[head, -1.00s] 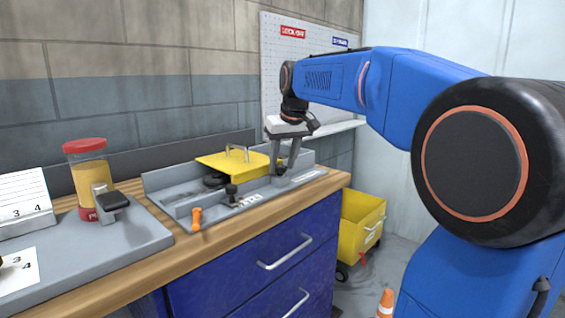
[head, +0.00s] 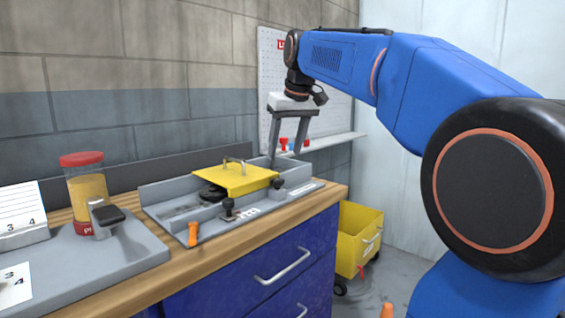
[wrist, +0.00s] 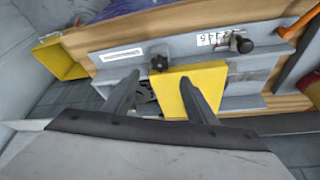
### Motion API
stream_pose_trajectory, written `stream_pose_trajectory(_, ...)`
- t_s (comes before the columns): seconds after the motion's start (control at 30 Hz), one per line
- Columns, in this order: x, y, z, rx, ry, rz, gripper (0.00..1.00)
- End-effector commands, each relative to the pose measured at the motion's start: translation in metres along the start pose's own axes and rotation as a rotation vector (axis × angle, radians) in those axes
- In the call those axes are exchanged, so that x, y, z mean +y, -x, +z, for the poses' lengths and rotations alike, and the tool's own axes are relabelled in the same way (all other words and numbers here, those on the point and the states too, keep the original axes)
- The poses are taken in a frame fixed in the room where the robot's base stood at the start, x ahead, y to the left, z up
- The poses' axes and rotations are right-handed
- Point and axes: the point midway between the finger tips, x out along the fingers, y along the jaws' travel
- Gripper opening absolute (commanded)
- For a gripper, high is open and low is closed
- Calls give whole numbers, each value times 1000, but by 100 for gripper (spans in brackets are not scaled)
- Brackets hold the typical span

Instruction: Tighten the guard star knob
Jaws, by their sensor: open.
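The guard is a yellow plate (head: 236,178) with a metal handle on top, set on the grey runout fixture (head: 165,195). A dark star knob (head: 278,183) stands by the guard's right corner; the wrist view shows its lobed top (wrist: 159,62) beside the yellow guard (wrist: 190,90). My gripper (head: 286,159) is open and empty, above and a little behind the knob in the head view. In the wrist view both fingers (wrist: 159,80) point toward the knob, one on either side, and appear apart from it. How tight the knob is cannot be seen.
A black plunger knob (head: 228,207) and an orange handle (head: 193,234) are at the fixture's front. A red-lidded jar (head: 88,200) stands at left. A yellow bin (head: 355,245) is on the floor right of the blue cabinet.

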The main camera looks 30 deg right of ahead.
Motion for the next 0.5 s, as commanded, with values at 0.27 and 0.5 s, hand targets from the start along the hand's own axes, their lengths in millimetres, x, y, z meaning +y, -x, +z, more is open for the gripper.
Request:
stream_pose_trajectory(0.27, 0, 50, -1, 3, 0, 0, 52)
stream_pose_trajectory(0.5, 0, 69, 0, 0, 0, 0, 52)
